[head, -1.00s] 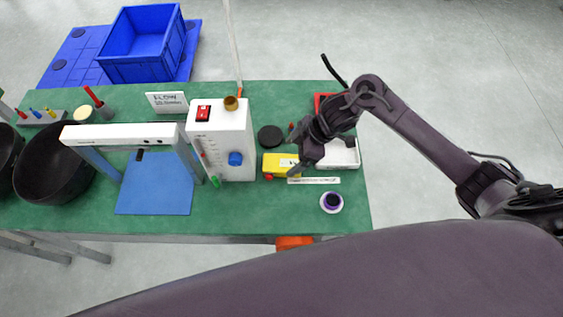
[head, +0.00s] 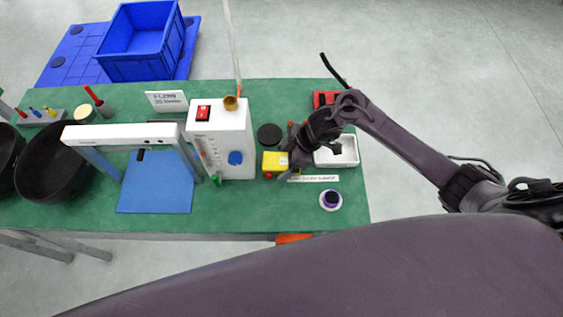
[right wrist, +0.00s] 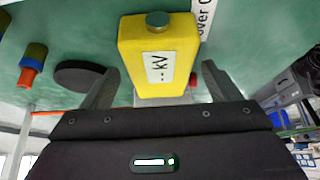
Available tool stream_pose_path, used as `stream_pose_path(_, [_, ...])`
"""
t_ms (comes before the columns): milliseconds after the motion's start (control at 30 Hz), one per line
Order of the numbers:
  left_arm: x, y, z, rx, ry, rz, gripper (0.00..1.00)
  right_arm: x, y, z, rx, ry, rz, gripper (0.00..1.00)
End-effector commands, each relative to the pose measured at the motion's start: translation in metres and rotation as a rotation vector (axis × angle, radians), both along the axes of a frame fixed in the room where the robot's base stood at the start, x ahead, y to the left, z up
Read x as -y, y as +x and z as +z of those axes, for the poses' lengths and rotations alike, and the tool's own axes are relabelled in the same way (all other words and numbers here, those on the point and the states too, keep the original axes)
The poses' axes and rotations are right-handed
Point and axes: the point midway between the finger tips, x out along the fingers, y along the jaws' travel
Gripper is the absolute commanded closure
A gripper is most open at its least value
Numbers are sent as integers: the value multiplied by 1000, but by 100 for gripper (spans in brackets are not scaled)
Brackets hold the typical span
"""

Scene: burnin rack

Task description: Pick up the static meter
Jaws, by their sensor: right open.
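The static meter is a yellow block with a white "-- kV" label and a round metal knob at one end. In the head view the static meter (head: 273,162) lies on the green table, right of the white box, partly covered by my right gripper. In the right wrist view the static meter (right wrist: 178,52) sits centrally ahead of the jaws. My right gripper (right wrist: 158,76) is open, one finger at each side of the meter, with gaps showing. In the head view my right gripper (head: 288,168) is at the meter's right end. My left gripper is out of view.
The white flow-meter box (head: 222,148) stands close left of the meter. A black disc (head: 269,134) lies just behind it.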

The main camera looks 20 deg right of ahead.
Motion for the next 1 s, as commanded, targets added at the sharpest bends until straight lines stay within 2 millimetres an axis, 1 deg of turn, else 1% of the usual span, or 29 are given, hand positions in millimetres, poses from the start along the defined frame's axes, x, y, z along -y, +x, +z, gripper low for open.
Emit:
stream_pose_path(333, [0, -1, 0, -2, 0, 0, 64, 0, 0, -1, 0, 1, 0, 17])
stream_pose_path(367, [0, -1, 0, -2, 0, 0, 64, 0, 0, -1, 0, 1, 0, 20])
stream_pose_path(733, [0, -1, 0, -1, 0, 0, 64, 0, 0, -1, 0, 1, 0, 68])
stream_pose_path(1000, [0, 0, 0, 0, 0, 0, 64, 0, 0, 0, 1, 1, 0, 69])
